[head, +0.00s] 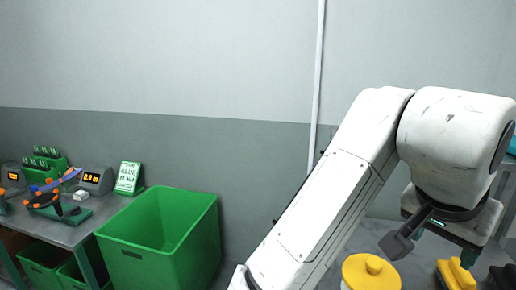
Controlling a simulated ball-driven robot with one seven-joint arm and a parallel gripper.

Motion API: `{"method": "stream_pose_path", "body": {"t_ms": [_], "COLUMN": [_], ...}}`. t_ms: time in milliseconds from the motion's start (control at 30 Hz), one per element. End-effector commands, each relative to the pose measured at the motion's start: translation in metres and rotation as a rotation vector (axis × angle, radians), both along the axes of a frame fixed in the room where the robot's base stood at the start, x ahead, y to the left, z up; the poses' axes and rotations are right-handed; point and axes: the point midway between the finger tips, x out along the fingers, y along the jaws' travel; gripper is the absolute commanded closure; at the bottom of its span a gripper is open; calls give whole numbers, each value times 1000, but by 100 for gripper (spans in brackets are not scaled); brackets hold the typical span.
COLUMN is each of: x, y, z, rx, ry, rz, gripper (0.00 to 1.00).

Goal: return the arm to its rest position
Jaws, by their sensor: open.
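My white arm reaches up from the bottom of the head view, bends at the upper right and hangs down at the right. My gripper (431,250) is at the lower right, pointing down, with its dark fingers apart. No held thing shows between them. It is above a grey surface, near a round yellow lid with a knob (371,272) and a yellow block-like thing (455,275). I cannot tell the exact gap between the fingers and these things.
A large green bin (160,243) stands left of my arm. A dark thing (503,277) lies at the right edge.

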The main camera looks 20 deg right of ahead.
Motion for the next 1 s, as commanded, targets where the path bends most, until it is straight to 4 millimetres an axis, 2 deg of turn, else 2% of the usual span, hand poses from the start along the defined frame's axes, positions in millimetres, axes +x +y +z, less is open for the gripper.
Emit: {"method": "stream_pose_path", "body": {"t_ms": [367,567,767,867,1000], "x": [27,51,65,65,54], "y": [-35,-46,-39,-28,-5], "z": [-23,-58,-114,-152,-210], "rx": [-254,-394,-442,-424,-354], "ry": [-20,0,40,65,93], "rz": [178,392,644,775,954], "gripper": [36,36,36,36,36]}}
